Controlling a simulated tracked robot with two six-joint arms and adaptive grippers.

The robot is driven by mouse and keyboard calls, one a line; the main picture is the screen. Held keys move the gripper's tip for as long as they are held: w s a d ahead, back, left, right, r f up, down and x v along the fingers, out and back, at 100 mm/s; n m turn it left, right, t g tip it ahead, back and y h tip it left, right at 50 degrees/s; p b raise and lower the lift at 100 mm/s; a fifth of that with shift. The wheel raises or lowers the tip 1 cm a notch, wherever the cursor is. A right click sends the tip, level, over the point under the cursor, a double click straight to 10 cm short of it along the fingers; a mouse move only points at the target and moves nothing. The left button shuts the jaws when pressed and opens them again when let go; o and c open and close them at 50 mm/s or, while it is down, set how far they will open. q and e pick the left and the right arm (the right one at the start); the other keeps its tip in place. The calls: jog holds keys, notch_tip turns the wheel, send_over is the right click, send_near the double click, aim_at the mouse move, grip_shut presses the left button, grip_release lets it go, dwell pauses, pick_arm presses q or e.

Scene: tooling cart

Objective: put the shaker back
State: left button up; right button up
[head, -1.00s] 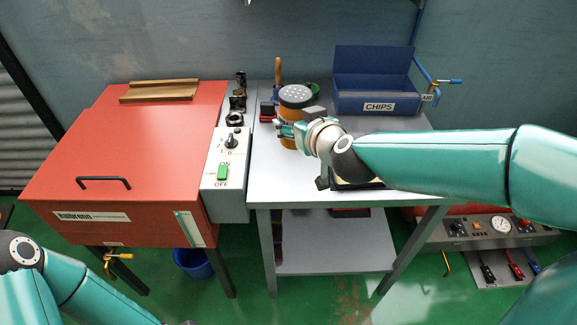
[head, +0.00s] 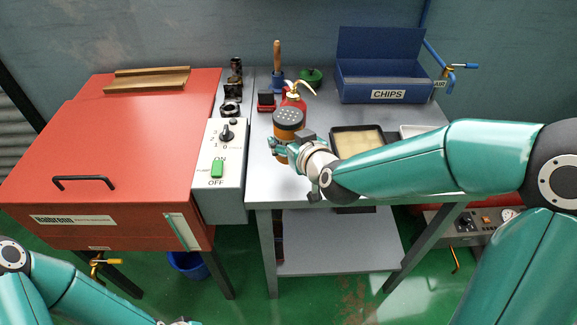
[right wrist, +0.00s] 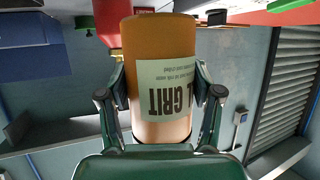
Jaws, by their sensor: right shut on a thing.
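The shaker (head: 288,122) is an orange cylinder with a grey lid full of holes. My right gripper (head: 280,150) is shut around its side and holds it upright over the left part of the grey bench (head: 262,185). In the right wrist view the shaker (right wrist: 150,50) fills the middle between the two fingers (right wrist: 160,105), and its pale label, reading GRIT in part, is upside down. I cannot tell how far its base is from the bench top. My left forearm shows at the lower left, but its gripper is out of the frame.
A red can with a brass lever (head: 293,98) stands just behind the shaker. Further back are a wooden-handled tool (head: 277,58), a green item (head: 311,75) and a blue CHIPS bin (head: 385,95). A dark-rimmed tray (head: 335,143) lies to the right.

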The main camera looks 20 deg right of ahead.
jog(key=shift+f+b, duration=0.3)
jog(key=shift+f, duration=3)
jog(key=o, duration=1.4)
jog(key=shift+f, duration=0.1)
